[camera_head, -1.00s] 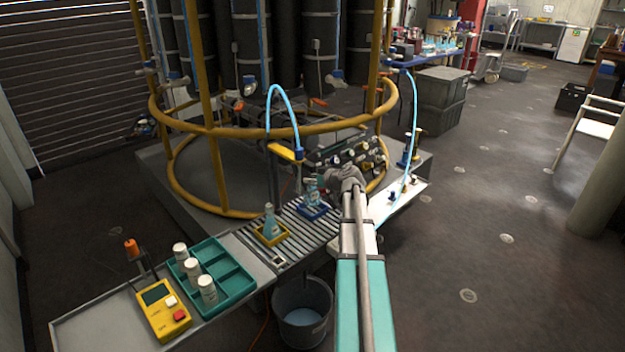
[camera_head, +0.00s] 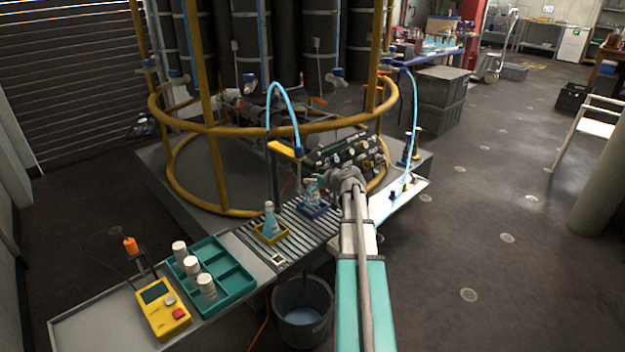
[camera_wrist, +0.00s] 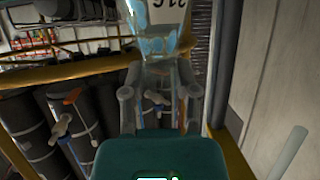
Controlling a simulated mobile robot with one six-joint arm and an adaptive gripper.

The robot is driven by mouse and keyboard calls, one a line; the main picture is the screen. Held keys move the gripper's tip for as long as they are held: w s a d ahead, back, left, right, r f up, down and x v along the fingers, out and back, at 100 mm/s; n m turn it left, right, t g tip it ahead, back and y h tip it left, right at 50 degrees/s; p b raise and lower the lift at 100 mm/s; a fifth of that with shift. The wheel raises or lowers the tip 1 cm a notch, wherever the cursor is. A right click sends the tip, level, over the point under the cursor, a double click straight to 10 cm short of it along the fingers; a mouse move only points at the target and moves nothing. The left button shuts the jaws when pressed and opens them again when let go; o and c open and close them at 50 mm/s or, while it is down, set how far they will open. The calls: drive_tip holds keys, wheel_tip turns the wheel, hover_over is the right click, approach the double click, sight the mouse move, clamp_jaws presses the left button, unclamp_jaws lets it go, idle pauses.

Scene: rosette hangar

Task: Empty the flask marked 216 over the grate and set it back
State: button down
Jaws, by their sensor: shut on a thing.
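My gripper (camera_head: 329,184) is shut on a clear flask (camera_head: 312,191) with pale blue contents, at the blue square holder (camera_head: 313,211) on the slatted grate (camera_head: 290,233). The flask looks about upright; I cannot tell whether it rests in the holder or hangs just above it. In the wrist view my gripper (camera_wrist: 160,88) has its fingers on both sides of the flask (camera_wrist: 156,28). Its white label is cut off at the top edge, with dark digits only partly readable. A second flask (camera_head: 269,218) with blue liquid stands in a yellow holder (camera_head: 272,238).
A teal tray (camera_head: 243,286) with white bottles (camera_head: 207,289) and a yellow meter (camera_head: 165,308) lie at the left bench end. A bucket (camera_head: 303,312) stands below the grate. A yellow ring frame (camera_head: 260,133) and blue hoses (camera_head: 284,92) rise behind.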

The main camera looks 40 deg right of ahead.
sight(316, 187)
drive_tip(key=shift+f, duration=0.3)
drive_tip(key=shift+f+b, duration=0.65)
drive_tip(key=shift+b, duration=0.25)
drive_tip(key=shift+f+b, duration=0.9)
idle(0.8)
drive_tip(key=shift+c, duration=1.5)
unclamp_jaws()
drive_tip(key=o, duration=0.3)
drive_tip(key=shift+r, duration=0.1)
